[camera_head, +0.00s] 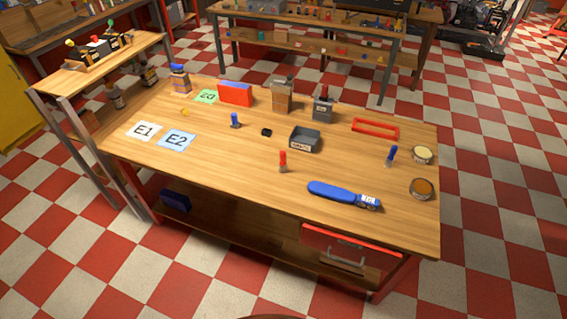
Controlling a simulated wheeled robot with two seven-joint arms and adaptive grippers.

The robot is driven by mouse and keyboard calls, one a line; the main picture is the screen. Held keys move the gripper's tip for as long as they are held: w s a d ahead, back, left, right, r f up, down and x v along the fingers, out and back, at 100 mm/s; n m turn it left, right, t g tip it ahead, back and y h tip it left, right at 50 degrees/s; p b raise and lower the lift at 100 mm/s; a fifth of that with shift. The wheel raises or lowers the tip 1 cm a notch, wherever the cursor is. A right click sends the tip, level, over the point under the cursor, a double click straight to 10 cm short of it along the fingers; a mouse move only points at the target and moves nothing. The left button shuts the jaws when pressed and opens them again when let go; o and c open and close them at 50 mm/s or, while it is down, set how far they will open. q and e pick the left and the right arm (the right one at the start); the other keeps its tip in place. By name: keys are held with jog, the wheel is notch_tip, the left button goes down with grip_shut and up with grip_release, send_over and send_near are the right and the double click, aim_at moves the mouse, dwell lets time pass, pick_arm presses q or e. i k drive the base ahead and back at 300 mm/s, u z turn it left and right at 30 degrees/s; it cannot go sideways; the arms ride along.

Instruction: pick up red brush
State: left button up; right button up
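A small upright brush with a red handle (282,157) and a greyish lower end stands on the wooden workbench (240,165), near the middle towards the front. It is in front of a small dark open tray (305,140) and left of a long blue-handled tool (335,192). Nothing touches it or covers it. Two similar blue-handled pieces stand on the bench, one left of centre (235,119) and one at the right (391,154). Neither of my grippers is in view.
Cards E1 (143,131) and E2 (177,139) lie at the left. A red-and-blue box (235,93), a holder (282,97) and a red frame (375,128) stand behind. A red drawer (345,240) is under the front. The front-left top is clear.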

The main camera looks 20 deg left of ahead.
aim_at(282, 164)
jog(key=u, duration=0.35)
jog(key=k, duration=0.45)
jog(key=u, duration=1.7)
jog(key=i, duration=1.5)
jog(key=z, duration=0.55)
